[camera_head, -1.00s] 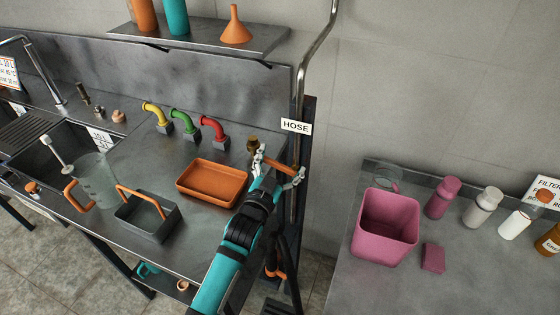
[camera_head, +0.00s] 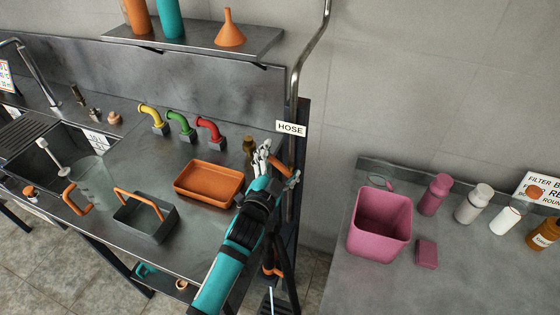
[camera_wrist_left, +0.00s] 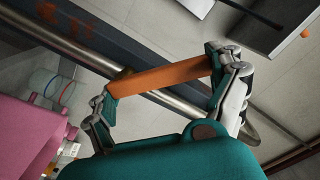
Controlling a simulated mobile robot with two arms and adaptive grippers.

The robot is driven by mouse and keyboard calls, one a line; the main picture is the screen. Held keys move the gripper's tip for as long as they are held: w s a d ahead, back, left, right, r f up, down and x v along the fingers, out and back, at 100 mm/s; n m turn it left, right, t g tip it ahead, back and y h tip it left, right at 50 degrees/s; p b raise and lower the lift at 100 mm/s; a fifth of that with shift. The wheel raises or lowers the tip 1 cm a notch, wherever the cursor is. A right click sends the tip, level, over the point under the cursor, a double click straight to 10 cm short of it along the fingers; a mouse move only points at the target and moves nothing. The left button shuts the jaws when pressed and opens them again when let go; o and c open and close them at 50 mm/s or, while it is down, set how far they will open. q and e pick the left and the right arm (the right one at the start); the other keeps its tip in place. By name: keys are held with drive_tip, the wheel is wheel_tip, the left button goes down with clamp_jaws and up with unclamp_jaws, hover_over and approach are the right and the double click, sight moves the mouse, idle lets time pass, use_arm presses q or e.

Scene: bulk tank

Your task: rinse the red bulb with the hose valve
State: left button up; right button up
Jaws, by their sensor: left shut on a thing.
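The hose valve's orange lever (camera_head: 285,168) is by the steel standpipe, below the white HOSE sign (camera_head: 291,129). My left gripper (camera_head: 279,164) is shut on this lever, at the right end of the steel bench. In the left wrist view the lever (camera_wrist_left: 160,77) spans between the two fingers of my left gripper (camera_wrist_left: 168,82), close to a steel pipe. A red elbow outlet (camera_head: 209,128) stands at the back of the bench, left of the gripper. I cannot make out a thing that is clearly a red bulb. My right gripper is out of view.
An orange tray (camera_head: 209,185), a grey caddy (camera_head: 145,216) and a clear jug (camera_head: 92,180) stand on the bench left of my arm. A pink bin (camera_head: 380,224) and several bottles stand on the right-hand table. A floor gap separates bench and table.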

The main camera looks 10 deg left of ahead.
use_arm(q)
drive_tip(key=shift+s+f, duration=0.1)
drive_tip(key=shift+f, duration=0.25)
drive_tip(key=o, duration=1.4)
drive_tip(key=shift+r, duration=0.1)
drive_tip(key=shift+s+r, duration=0.1)
drive_tip(key=shift+r, duration=0.05)
drive_tip(key=shift+s, duration=0.1)
drive_tip(key=s, duration=0.4)
drive_tip(key=s+a, duration=0.1)
drive_tip(key=s, duration=0.2)
drive_tip(key=s+a, duration=0.1)
drive_tip(key=s, duration=0.3)
drive_tip(key=shift+s+a, duration=0.2)
drive_tip(key=shift+s, duration=0.15)
drive_tip(key=shift+c, duration=0.2)
